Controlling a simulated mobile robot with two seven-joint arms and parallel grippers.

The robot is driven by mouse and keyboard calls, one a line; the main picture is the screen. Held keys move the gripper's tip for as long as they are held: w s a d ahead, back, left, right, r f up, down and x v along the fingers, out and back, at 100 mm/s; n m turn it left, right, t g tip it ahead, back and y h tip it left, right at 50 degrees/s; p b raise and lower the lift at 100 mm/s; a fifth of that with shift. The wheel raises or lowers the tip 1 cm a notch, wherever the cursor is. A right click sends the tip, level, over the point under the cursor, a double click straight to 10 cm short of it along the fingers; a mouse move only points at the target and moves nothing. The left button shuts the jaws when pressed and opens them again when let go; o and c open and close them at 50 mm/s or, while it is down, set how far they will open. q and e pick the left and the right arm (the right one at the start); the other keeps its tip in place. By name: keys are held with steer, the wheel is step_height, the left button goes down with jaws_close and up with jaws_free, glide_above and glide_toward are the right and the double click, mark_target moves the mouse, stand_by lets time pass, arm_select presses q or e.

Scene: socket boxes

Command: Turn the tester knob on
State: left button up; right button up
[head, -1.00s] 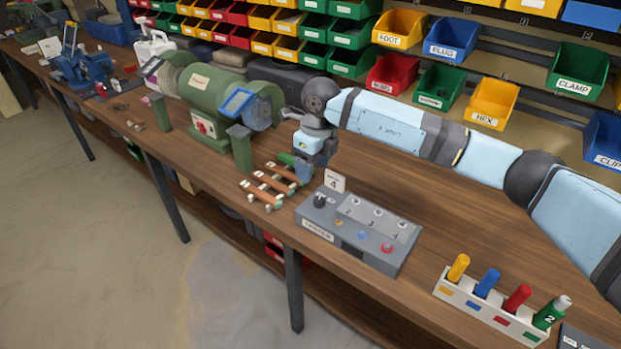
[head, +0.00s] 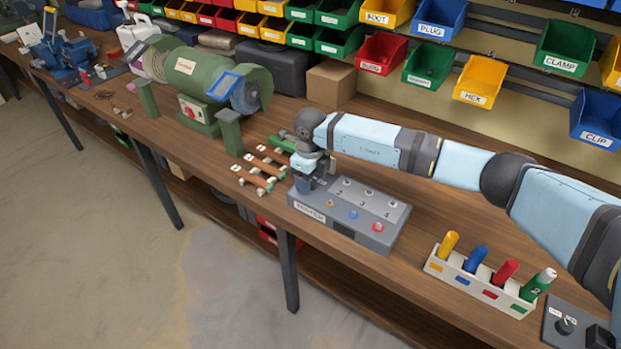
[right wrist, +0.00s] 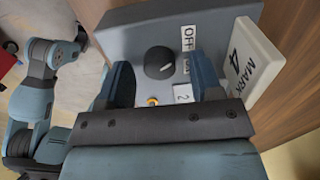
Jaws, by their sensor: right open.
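The grey tester box (head: 365,232) stands near the front edge of the bench, with several labelled points on top and coloured buttons along its front. Its black round knob (right wrist: 158,62) has a white pointer mark and shows in the right wrist view beside an OFF label (right wrist: 187,38) and a second, partly covered label. My right gripper (right wrist: 162,78) is open, with one finger on each side of the knob in that view; contact cannot be told. In the head view my right gripper (head: 301,184) is over the tester's left end and hides the knob. My left gripper does not show.
A white "MARK 4" card (right wrist: 250,65) stands close beside the right finger. Copper-coloured pieces (head: 258,170) lie left of the tester. A rack of coloured pens (head: 480,283) and another grey panel with a knob (head: 565,326) are to the right. A green grinder (head: 200,80) stands behind.

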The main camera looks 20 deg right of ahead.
steer(key=shift+f, duration=0.2)
steer(key=c, duration=0.9)
steer(key=shift+c, duration=0.2)
